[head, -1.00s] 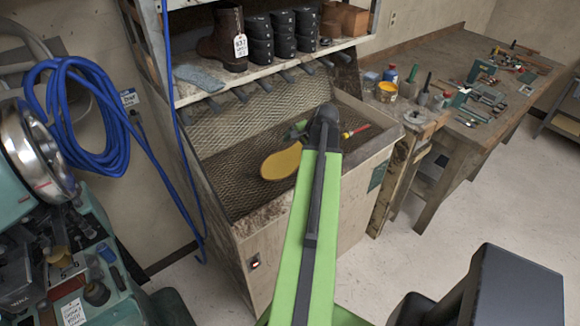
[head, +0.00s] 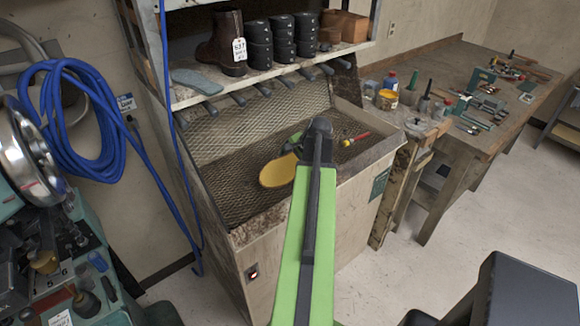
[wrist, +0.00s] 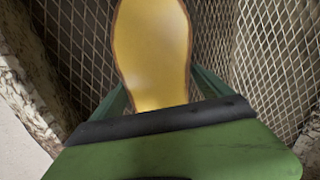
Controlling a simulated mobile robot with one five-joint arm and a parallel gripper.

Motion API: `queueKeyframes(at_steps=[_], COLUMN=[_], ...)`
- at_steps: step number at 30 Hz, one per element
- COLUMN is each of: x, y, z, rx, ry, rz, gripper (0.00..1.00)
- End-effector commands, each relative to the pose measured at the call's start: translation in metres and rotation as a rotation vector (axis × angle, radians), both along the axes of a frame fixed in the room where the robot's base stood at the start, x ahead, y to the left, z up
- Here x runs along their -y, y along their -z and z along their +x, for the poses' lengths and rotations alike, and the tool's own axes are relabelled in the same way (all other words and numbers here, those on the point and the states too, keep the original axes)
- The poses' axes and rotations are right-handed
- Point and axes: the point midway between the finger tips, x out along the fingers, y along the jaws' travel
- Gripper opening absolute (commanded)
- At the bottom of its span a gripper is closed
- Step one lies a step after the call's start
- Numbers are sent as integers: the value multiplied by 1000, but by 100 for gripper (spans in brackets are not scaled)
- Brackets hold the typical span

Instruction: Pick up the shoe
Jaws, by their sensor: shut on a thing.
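The shoe (head: 278,170) shows a smooth yellow sole with a thin brown edge. It is in the mesh-lined bay of the bench, at the left of my arm's end in the head view. In the wrist view the shoe (wrist: 153,50) points away from me between the two green fingers. My gripper (wrist: 160,98) is shut on its near end. In the head view my gripper (head: 296,141) is mostly hidden behind my arm. I cannot tell whether the shoe still touches the mesh.
The bay's mesh back (head: 250,125) and front wall (head: 365,185) stand close around the shoe. A red-handled tool (head: 356,139) lies to the right. A blue hose (head: 110,130) hangs at left.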

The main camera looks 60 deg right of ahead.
Motion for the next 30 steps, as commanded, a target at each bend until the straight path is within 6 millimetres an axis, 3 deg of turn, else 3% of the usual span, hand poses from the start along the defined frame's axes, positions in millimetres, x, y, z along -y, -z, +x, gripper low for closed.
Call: queueKeyframes(at_steps=[1, 5, 14, 24, 30], x=[0, 0, 0, 0, 12], y=[0, 0, -4, -52, -77], z=[0, 0, 0, 0, -48], rx=[0, 0, 0, 1, 1], ry=[0, 0, 0, 0, 5], rz=[0, 0, 0, 0, 0], gripper=[50, 34, 34, 34, 34])
